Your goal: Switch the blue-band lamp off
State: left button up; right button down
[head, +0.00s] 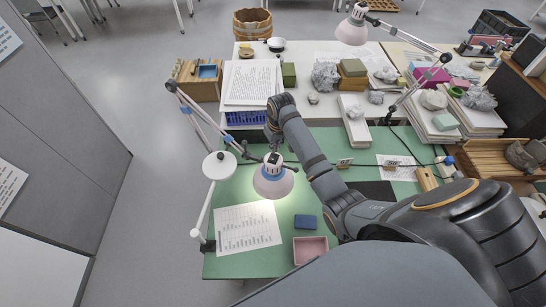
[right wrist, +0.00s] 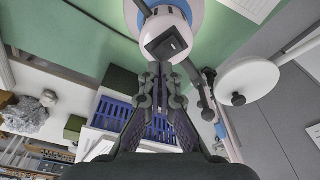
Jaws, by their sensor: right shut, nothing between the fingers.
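The blue-band lamp's head (head: 273,184) hangs over the green mat at the middle of the head view, and a bright patch of light lies under it. In the right wrist view the white lamp head (right wrist: 192,28) has a blue band and a black rocker switch (right wrist: 166,43) on its top. My right gripper (head: 272,148) is shut and empty, just behind the lamp head. In the right wrist view the closed fingertips (right wrist: 160,68) are close to the switch; I cannot tell whether they touch it. My left gripper is not in view.
A second lamp (head: 351,32) stands over the far table. A printed sheet (head: 247,228), a blue box (head: 305,221) and a pink tray (head: 310,249) lie near the lit lamp. The lamp's jointed arm (head: 205,125) and round white counterpart (head: 219,165) stand left of my gripper.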

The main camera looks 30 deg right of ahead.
aim_at(275, 154)
jog(key=shift+f+b, duration=0.4)
jog(key=shift+f, duration=0.85)
dwell(0.4)
notch_tip(275, 154, up, 3)
jog(key=shift+f+p, duration=0.1)
jog(key=shift+p, duration=1.1)
jog(key=shift+r, duration=2.15)
